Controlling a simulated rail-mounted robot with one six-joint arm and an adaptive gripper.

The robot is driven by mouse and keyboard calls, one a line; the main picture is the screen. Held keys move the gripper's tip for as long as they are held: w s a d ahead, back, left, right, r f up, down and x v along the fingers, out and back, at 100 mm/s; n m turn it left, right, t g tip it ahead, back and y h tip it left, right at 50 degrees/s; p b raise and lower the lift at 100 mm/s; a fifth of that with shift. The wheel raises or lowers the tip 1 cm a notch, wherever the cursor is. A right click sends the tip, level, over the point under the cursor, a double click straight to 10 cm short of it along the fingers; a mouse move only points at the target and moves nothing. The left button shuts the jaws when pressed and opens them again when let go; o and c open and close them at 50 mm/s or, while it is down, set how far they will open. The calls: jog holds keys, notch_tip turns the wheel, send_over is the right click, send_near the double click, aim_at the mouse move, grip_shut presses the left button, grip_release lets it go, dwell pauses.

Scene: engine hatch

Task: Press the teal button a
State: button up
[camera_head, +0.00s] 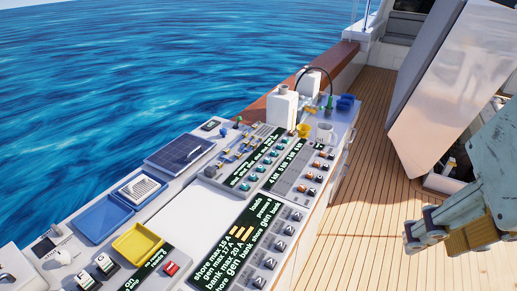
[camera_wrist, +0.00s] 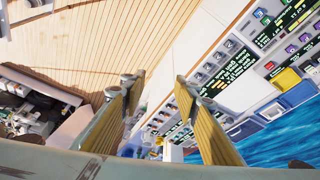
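Several small teal buttons (camera_head: 260,168) run in a slanting row on the dark and grey panel (camera_head: 226,172) in the middle of the console, in the head view. Their letters are too small for me to read, so I cannot tell which one is a. My gripper (camera_head: 425,234) is at the right of the head view, over the wooden deck and well away from the panel. In the wrist view my gripper (camera_wrist: 160,86) has its two fingers apart, with nothing between them. The console lies right of the fingers there.
Other switch panels flank the teal buttons. A tilted hatch cover (camera_head: 445,90) rises at right. The deck (camera_head: 350,200) between is clear.

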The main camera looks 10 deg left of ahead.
grip_shut()
dwell(1.3)
